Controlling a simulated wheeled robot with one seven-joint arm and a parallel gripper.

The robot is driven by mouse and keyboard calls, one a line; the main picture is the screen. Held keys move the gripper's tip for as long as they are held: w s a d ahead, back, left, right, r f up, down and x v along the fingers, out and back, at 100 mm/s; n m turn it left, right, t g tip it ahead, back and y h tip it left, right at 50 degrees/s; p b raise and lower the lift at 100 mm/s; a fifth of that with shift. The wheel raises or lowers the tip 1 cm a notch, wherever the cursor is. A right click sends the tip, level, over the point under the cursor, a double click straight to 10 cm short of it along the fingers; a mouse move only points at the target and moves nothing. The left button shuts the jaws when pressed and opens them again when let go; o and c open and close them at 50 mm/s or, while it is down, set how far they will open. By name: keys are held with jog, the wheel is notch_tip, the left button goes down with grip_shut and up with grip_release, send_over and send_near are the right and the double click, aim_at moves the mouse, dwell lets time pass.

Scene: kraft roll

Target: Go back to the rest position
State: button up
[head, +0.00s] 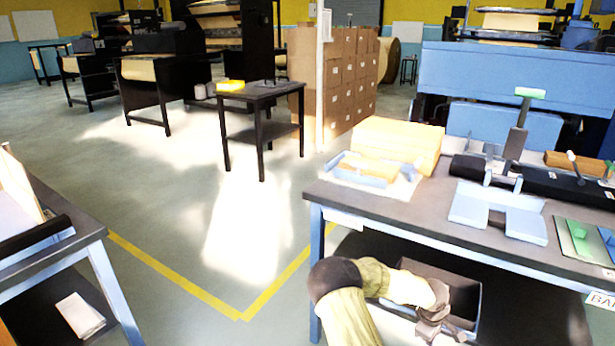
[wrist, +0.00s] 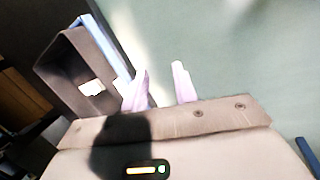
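My gripper (wrist: 160,88) shows in the wrist view with two pale pinkish fingers standing apart and nothing between them. Behind the fingers are the greenish floor and a pale streak of light. In the head view my arm is low, in front of the workbench (head: 345,196) at the right, with its wrist end bent down by the bench's lower level. The fingertips cannot be made out there.
A dark open-topped bin (head: 467,300) is close behind my wrist; a similar open box (wrist: 72,62) lies left of my fingers in the wrist view. A table (head: 66,228) stands at the left. Open floor (head: 180,215) with yellow lines lies between; a small black table (head: 262,92) stands beyond.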

jog(key=s+a+r+m+t, duration=0.3)
jog(key=a+r+m, duration=0.35)
jog(key=r, duration=0.55)
jog(key=s+a+r+m+g+y, duration=0.15)
jog(key=s+a+r, duration=0.25)
jog(key=s+a, duration=0.4)
jog(key=s+a+r+m+g+y, duration=0.15)
jog(key=s+a+r, duration=0.4)
jog(key=s, duration=0.55)
notch_tip(320, 180, up, 35)
jog(key=p, duration=3.6)
jog(key=shift+w+n+t, duration=0.3)
jog(key=shift+n+t, duration=0.05)
jog(key=shift+t, duration=0.05)
